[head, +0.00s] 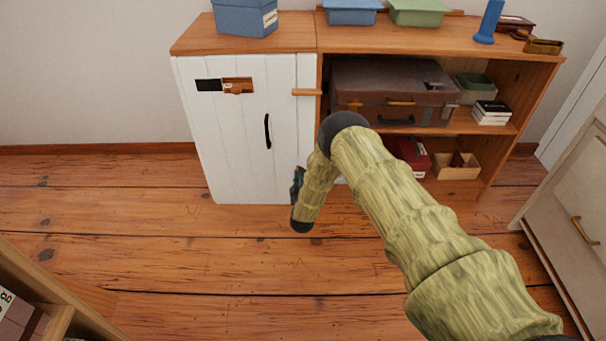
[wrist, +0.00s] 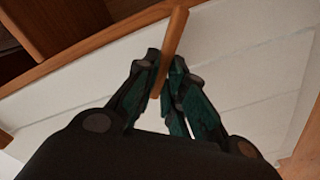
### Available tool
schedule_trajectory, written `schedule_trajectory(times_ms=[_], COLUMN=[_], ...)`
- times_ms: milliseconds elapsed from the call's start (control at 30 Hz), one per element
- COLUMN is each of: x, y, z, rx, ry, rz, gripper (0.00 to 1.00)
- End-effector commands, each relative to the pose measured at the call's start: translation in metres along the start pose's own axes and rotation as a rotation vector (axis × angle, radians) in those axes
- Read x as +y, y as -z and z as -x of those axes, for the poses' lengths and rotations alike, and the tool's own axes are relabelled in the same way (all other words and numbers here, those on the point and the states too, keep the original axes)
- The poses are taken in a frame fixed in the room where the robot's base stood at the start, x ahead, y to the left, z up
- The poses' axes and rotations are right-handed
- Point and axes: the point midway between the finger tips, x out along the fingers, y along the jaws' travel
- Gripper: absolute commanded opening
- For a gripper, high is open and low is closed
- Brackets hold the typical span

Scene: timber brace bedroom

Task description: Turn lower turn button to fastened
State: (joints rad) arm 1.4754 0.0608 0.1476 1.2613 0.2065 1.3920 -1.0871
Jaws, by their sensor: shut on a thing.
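The white cabinet door (head: 235,150) looks closed in the head view. The upper turn button (head: 306,92), a short wooden bar, lies level across the door's right edge. The lower turn button is hidden behind my arm in the head view. In the wrist view it is a slim wooden bar (wrist: 173,40), slanted in the picture. My gripper (wrist: 165,78) is shut on the lower turn button, one finger on each side.
The door has a black handle (head: 267,132) and a small latch plate (head: 238,86). Open shelves to the right hold a suitcase (head: 392,93), a red box (head: 412,153) and a wooden bin (head: 456,167). The floor (head: 180,260) in front of the door is clear.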

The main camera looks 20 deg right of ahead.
Motion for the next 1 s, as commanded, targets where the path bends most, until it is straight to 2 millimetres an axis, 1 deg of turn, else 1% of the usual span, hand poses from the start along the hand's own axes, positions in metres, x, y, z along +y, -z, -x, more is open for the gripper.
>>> schedule_trajectory(times_ms=[33,200,500,700,1000], x=[-0.002,-0.006,-0.011,-0.012,-0.013], y=[0.002,0.001,-0.002,-0.004,-0.005], z=[0.000,0.001,0.001,0.001,0.001], rx=[0.005,0.003,0.002,0.001,-0.001], ry=[0.002,0.002,0.002,0.001,0.002], rz=[0.047,0.207,0.452,0.567,0.647], gripper=[0.00,0.00,0.00,0.00,0.00])
